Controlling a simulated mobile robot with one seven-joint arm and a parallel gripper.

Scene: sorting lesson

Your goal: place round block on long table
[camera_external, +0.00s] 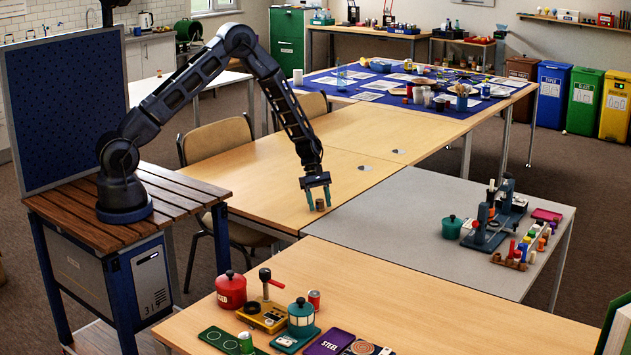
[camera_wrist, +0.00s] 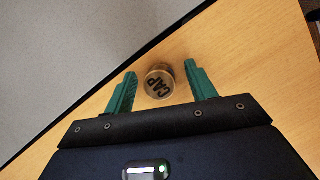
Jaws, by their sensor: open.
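A small round block (camera_external: 320,205) with a brown side stands on the wooden long table (camera_external: 262,180), near its front right edge. In the wrist view my gripper (camera_wrist: 160,80) is open, and a gap shows between each finger and the block. The block's underside is hidden.
A grey table (camera_external: 400,225) adjoins on the right, holding a teal pot (camera_external: 451,228) and a blue device (camera_external: 490,225). The front wooden table (camera_external: 420,320) carries a red pot (camera_external: 230,290) and other items. Chairs (camera_external: 215,140) stand on the left. The wood around the block is clear.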

